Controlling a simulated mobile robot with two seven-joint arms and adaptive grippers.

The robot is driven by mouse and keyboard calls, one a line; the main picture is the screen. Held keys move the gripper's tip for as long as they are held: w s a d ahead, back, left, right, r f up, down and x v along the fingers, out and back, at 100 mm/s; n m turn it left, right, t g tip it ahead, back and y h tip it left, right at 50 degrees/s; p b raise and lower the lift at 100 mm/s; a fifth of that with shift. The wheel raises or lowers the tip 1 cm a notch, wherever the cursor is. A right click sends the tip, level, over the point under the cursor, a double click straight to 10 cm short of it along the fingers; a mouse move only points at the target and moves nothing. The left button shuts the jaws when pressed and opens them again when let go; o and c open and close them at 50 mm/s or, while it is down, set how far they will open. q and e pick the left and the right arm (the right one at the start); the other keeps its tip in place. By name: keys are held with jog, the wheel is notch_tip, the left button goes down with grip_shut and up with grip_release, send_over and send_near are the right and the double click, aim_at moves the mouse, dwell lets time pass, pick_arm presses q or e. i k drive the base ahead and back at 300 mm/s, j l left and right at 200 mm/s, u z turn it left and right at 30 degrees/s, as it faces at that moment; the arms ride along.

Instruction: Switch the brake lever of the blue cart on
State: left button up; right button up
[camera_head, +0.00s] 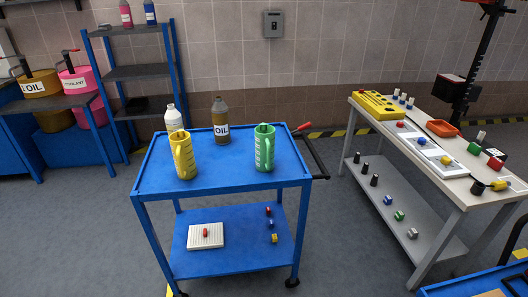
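The blue cart (235,182) stands in the middle of the head view. It has a blue top tray and a lower blue shelf (230,260). A black push handle (316,157) is on its right side. A red-tipped lever (302,128) sticks up at the tray's back right corner, near the handle. I take it to be the brake lever; its exact position setting cannot be told. Neither of my grippers shows in this view.
On the cart stand a yellow jug (184,158), a green jug (264,150), an oil bottle (221,122) and a white bottle (173,118). A grey workbench (435,170) with parts stands right. A blue shelf rack (135,72) stands behind left. Floor between cart and workbench is clear.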

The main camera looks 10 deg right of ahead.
aim_at(305, 126)
jog(key=i+l, duration=0.6)
jog(key=i, duration=0.15)
jog(key=i+l, duration=0.55)
jog(key=i, duration=0.2)
